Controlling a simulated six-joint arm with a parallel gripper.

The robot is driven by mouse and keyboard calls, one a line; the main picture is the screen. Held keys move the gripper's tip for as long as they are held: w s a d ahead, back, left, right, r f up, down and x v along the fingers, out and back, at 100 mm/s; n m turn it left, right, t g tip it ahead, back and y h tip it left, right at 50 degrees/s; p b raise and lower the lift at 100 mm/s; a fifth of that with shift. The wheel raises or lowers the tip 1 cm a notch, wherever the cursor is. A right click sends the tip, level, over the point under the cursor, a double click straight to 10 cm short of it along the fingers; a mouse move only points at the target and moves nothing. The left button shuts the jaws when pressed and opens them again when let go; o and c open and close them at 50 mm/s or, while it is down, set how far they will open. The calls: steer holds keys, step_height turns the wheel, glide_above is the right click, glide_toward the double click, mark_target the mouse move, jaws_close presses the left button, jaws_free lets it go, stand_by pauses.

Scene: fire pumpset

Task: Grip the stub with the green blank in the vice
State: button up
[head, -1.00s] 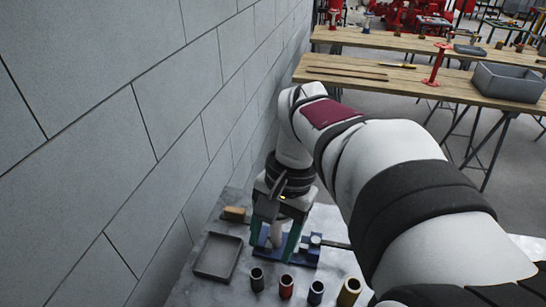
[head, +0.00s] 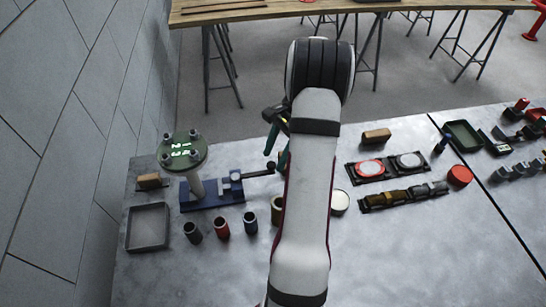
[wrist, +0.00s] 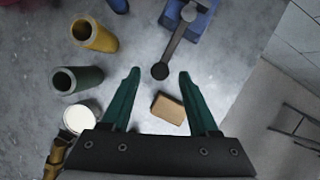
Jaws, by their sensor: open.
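A pale stub (head: 195,184) stands upright at the left part of the blue vice (head: 228,197) in the head view. The round green blank (head: 182,152) sits on its top, with several bolts and lit marks. I cannot tell whether the vice jaws touch the stub. The vice also shows at the top of the wrist view (wrist: 206,22), its dark handle (wrist: 172,48) pointing toward my gripper. My gripper (wrist: 158,74) is open and empty, above the table to the right of the vice. In the head view my arm partly hides it. The stub is not in the wrist view.
A grey tray (head: 148,228) and several cups, such as the red one (head: 222,226), stand in front of the vice. A brown block (wrist: 168,108) lies below my fingers. A yellow cup (wrist: 94,35) and dark green cup (wrist: 78,80) stand left. The wall is close at left.

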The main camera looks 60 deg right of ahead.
steer(key=shift+x, duration=0.8)
steer(key=shift+c, duration=0.3)
jaws_close()
stand_by(0.5)
